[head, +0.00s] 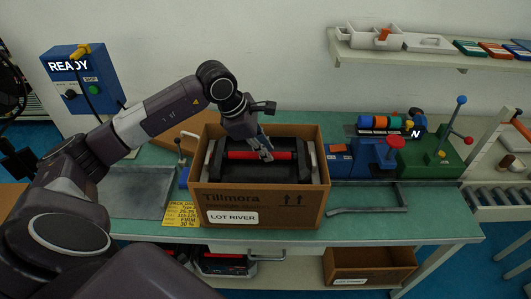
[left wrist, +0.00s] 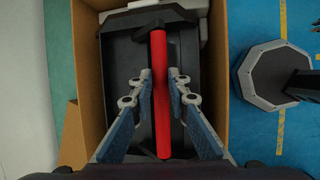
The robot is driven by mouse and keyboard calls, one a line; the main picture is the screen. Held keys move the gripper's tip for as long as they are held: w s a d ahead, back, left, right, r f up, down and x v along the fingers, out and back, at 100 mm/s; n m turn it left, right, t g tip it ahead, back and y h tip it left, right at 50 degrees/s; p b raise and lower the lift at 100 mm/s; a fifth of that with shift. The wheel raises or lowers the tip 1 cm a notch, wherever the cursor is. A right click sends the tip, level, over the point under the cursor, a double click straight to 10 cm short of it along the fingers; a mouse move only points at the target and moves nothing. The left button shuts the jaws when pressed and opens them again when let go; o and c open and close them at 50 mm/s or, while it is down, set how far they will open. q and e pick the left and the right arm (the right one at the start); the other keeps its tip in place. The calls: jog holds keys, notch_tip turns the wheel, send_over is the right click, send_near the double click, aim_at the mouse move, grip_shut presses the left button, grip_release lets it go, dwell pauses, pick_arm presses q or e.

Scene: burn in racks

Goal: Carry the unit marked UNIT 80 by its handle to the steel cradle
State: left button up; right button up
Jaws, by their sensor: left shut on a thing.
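A black unit with a red bar handle (head: 278,155) sits inside an open cardboard box (head: 265,205) on the green bench. My left gripper (head: 264,154) reaches down into the box and is shut on the handle. In the left wrist view, its fingers (left wrist: 160,80) stand on both sides of the red handle (left wrist: 160,120), across its middle. No UNIT 80 marking can be read on this unit. A flat grey metal plate (head: 142,194) lies left of the box and a grey bent metal frame (head: 385,203) lies right of it; I cannot tell which is the steel cradle.
The box walls stand close around the unit. A blue fixture with a red knob (head: 395,143) and a green fixture (head: 437,150) stand at the right. Below the bench are another unit (head: 222,262) and a cardboard box (head: 368,266). A blue READY box (head: 82,80) stands back left.

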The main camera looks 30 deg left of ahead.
pick_arm(q)
jog(key=shift+w+a+r, duration=0.45)
jog(key=shift+w+r, duration=0.05)
jog(key=shift+w, duration=0.05)
jog(key=shift+w+a+r, duration=0.3)
jog(key=shift+w+a, duration=0.1)
jog(key=shift+w, duration=0.15)
jog(key=shift+c, duration=0.2)
jog(key=shift+o, duration=0.2)
jog(key=shift+w+a+f, duration=0.1)
jog(key=shift+w+a, duration=0.3)
jog(key=shift+w, duration=0.35)
jog(key=shift+w+a+f, duration=0.15)
jog(key=shift+w, duration=0.05)
jog(key=o, duration=0.7)
jog(key=shift+s, duration=0.1)
jog(key=o, duration=1.4)
jog(key=shift+r, duration=0.2)
jog(key=shift+r, duration=0.15)
jog(key=p+v, duration=0.2)
jog(key=v, duration=0.2)
jog(key=shift+s+r, duration=0.15)
jog(key=shift+r, duration=0.2)
